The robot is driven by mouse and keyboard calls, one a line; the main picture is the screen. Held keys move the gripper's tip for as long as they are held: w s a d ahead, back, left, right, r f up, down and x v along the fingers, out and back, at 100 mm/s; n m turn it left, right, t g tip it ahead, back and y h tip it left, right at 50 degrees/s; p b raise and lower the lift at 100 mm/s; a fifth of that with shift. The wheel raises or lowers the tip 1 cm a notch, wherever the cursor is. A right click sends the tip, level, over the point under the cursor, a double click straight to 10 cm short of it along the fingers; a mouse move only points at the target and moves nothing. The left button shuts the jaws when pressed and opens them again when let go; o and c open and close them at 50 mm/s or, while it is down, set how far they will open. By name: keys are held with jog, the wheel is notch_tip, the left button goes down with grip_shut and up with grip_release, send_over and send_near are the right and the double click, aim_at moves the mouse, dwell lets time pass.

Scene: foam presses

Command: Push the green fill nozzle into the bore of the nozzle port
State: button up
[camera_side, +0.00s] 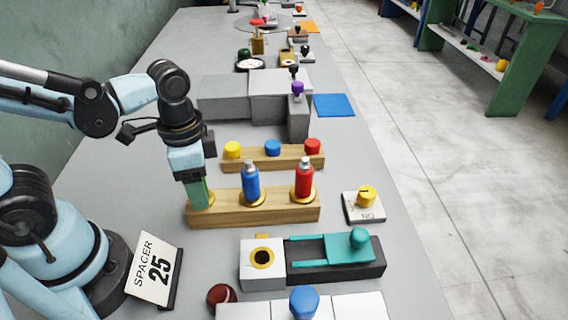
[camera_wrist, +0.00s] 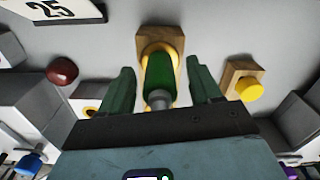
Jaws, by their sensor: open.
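The green fill nozzle (camera_wrist: 160,75) stands upright in the left seat of the wooden rack (camera_side: 262,212). In the wrist view it lies between my two green fingers, with gaps on both sides. My gripper (camera_side: 199,196) is open and lowered around it; the gripper also shows in the wrist view (camera_wrist: 163,88). In the side view the fingers mostly hide the nozzle. The nozzle port appears to be the white block (camera_side: 246,272) in front of the rack, with a dark, yellow-ringed bore on top. The bore looks empty.
A blue bottle (camera_side: 251,184) and a red bottle (camera_side: 304,180) stand in the same rack. Behind is a wooden bar (camera_side: 240,163) with yellow, blue and red knobs. A teal slide (camera_side: 340,249) adjoins the port. A "SPACER 25" sign (camera_side: 152,270) stands at left.

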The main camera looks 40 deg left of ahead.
grip_shut()
jog(key=shift+r, duration=0.2)
dwell(0.3)
jog(key=shift+r, duration=1.75)
jog(key=s+d+r, duration=0.7)
jog(key=s+d, duration=0.1)
jog(key=d, duration=0.1)
jog(key=w+d, duration=0.7)
jog(key=shift+d, duration=0.3)
